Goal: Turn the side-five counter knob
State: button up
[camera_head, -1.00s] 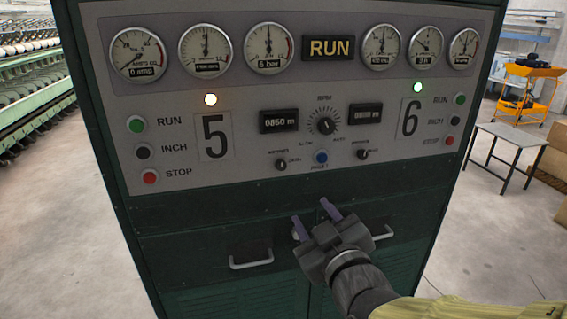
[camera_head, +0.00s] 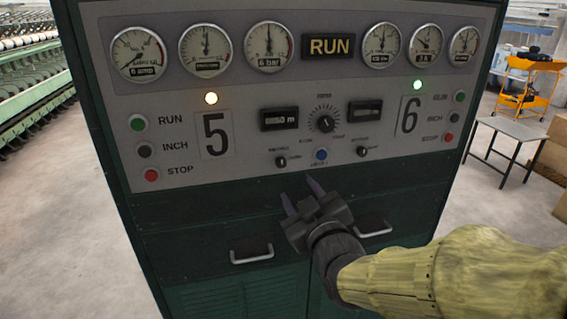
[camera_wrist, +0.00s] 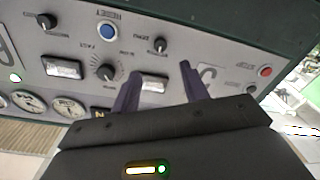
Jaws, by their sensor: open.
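The side-five counter knob (camera_head: 281,161) is a small dark knob on the grey panel, below the left counter display (camera_head: 279,117) and right of the large 5. In the wrist view the panel is upside down, and this knob (camera_wrist: 160,45) shows beyond and between the fingertips. My gripper (camera_head: 299,192) is open and empty, with its two purple-grey fingers apart. In the head view it is below the knob, in front of the dark green cabinet. In the wrist view its fingers (camera_wrist: 160,74) partly cover the panel near the display. I see no contact with the knob.
A blue reset button (camera_head: 321,154), the similar side-six knob (camera_head: 362,151) and the larger speed dial (camera_head: 325,119) are close by. Two drawer handles (camera_head: 252,254) stick out below the panel. A grey table (camera_head: 508,130) stands to the right.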

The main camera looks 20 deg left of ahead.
aim_at(282, 164)
jog(key=p+x, duration=0.3)
jog(key=x, duration=0.7)
jog(key=shift+w+a+r+p, duration=0.1)
jog(key=shift+w+a+p, duration=0.05)
jog(key=shift+p, duration=0.2)
jog(key=shift+w+a, duration=0.4)
jog(key=shift+w, duration=0.15)
grip_shut()
